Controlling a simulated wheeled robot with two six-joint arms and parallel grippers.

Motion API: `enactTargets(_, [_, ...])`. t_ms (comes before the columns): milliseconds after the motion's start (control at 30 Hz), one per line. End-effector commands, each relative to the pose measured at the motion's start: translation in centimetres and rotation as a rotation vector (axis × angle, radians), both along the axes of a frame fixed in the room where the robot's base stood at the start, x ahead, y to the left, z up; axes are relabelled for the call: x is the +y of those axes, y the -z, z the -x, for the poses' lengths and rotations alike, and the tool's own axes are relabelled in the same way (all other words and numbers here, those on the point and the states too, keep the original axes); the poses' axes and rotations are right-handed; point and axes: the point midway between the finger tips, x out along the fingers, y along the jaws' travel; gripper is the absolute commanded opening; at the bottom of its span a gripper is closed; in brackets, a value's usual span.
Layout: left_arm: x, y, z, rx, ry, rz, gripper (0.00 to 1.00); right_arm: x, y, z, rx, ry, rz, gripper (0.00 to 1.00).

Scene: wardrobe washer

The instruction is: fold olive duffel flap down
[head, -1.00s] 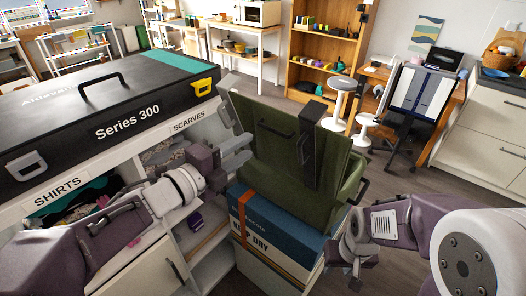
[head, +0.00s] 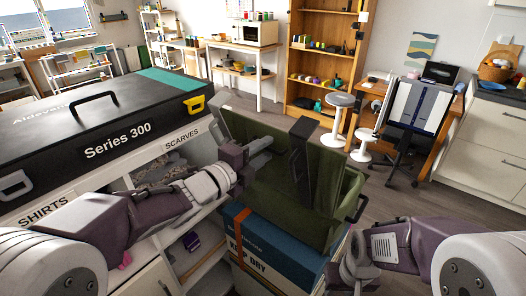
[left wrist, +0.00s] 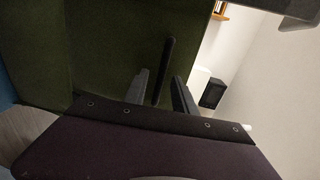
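The olive duffel (head: 340,214) stands open on top of a blue box. Its flap (head: 278,182) stands raised, with a black upright bar (head: 301,150) in front of it. My left gripper (head: 262,146) is over the duffel's left side, its fingers pointing at the olive panel. In the left wrist view, the gripper (left wrist: 161,90) has its two dark fingers apart, and a thin dark bar (left wrist: 168,62) shows between and beyond them against olive fabric (left wrist: 105,50). Contact cannot be told. My right gripper (head: 352,268) is low at the right of the blue box, its finger gap unclear.
The blue "Keep Dry" box (head: 262,250) with an orange strap is under the duffel. A black "Series 300" case (head: 150,115) lies on the white shelf unit (head: 175,150) at the left. Stools (head: 338,125) and a desk chair (head: 410,120) stand behind. Floor shows at the right.

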Motion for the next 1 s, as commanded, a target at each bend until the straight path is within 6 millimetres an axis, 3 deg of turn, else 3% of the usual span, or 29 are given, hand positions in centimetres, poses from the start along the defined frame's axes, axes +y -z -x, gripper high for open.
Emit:
enactTargets(67, [0.01, 0.0, 0.02, 0.0, 0.0, 0.0, 0.3, 0.0, 0.0, 0.0, 0.0, 0.0, 0.0, 0.36])
enactTargets(167, [0.03, 0.0, 0.02, 0.0, 0.0, 0.0, 0.02, 0.0, 0.0, 0.0, 0.0, 0.0, 0.0, 0.36])
enactTargets(200, [0.03, 0.01, 0.03, 0.0, 0.0, 0.0, 0.0, 0.0, 0.0, 0.0, 0.0, 0.0, 0.0, 0.36])
enactTargets(1000, [0.06, -0.04, 0.03, 0.0, 0.0, 0.001, 0.0, 0.0, 0.0, 0.0, 0.0, 0.0, 0.0, 0.36])
